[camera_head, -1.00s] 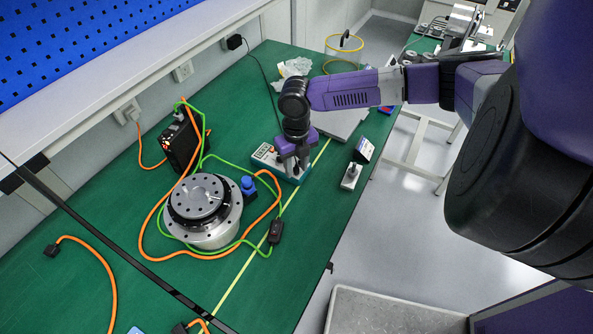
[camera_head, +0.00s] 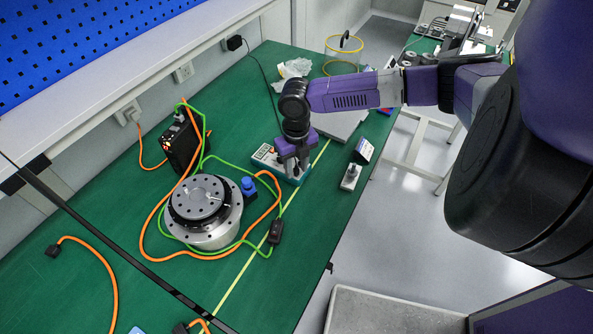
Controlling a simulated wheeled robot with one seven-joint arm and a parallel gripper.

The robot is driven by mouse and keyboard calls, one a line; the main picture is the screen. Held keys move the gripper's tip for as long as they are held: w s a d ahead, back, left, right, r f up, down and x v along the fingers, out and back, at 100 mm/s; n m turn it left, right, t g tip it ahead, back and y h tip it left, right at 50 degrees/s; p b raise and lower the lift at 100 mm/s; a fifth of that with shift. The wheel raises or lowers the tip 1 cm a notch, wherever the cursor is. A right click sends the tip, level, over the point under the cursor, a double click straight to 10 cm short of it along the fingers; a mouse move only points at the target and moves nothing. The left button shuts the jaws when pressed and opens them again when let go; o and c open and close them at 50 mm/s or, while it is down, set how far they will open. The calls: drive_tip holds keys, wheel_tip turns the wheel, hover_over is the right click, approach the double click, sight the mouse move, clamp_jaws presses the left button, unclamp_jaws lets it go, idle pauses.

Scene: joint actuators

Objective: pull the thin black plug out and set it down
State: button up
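A small teal-and-white device (camera_head: 263,156) lies on the green table near the middle of the picture. A thin black cable (camera_head: 262,72) runs from a black adapter (camera_head: 234,42) at the wall down toward this device. The plug at its lower end cannot be made out; my gripper may hide it. My purple-and-black gripper (camera_head: 293,168) points down right over the device, with its fingers at or very near the device's top. The fingers are small and dark here, so I cannot tell whether they are open, or shut on something.
A round metal actuator (camera_head: 203,235) with orange and green cables stands left of the device. A black box (camera_head: 182,146) stands behind it. A small display unit (camera_head: 352,170) is to the right. A wire basket (camera_head: 343,55) stands at the back. The table's right edge is close.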

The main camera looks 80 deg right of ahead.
sight(296, 168)
clamp_jaws()
drive_tip(key=shift+r, duration=0.15)
idle(1.4)
drive_tip(key=shift+r+p, duration=2.45)
drive_tip(key=shift+r, duration=0.4)
